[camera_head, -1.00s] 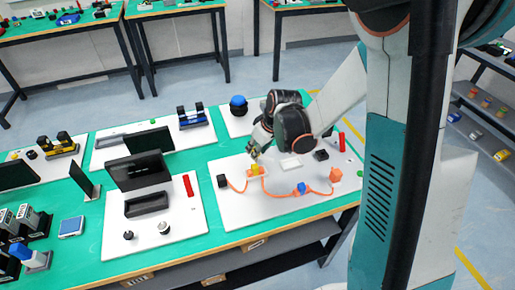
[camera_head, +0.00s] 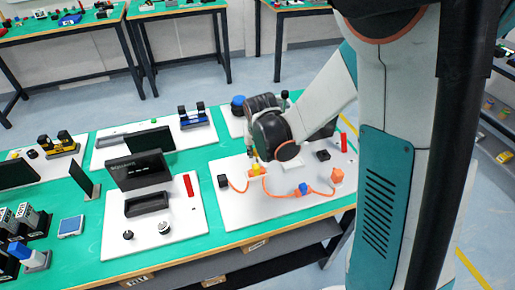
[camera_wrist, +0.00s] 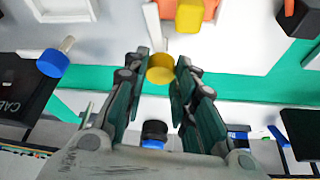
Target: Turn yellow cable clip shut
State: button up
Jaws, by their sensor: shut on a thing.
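The yellow cable clip (camera_head: 256,170) sits on the white board (camera_head: 275,212) near its left side, beside the orange cable (camera_head: 280,194). My gripper (camera_head: 256,158) is right above it, partly hidden by my own wrist. In the wrist view, my gripper (camera_wrist: 161,72) has its two fingers on either side of a round yellow part (camera_wrist: 160,68), which I take to be part of the clip. A yellow block on an orange piece (camera_wrist: 190,15) shows just beyond it. Whether the clip is turned shut cannot be told.
On the same board are a black block (camera_head: 222,181), a blue clip (camera_head: 302,189), an orange connector (camera_head: 337,175) and a red bar (camera_head: 343,142). A board with a dark screen (camera_head: 137,170) and an open black box (camera_head: 147,204) stands to the left.

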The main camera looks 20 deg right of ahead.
dwell(0.5)
jog(key=o, duration=1)
jog(key=shift+o, duration=0.2)
jog(key=shift+r, duration=0.1)
jog(key=v, duration=1.2)
jog(key=shift+s, duration=0.15)
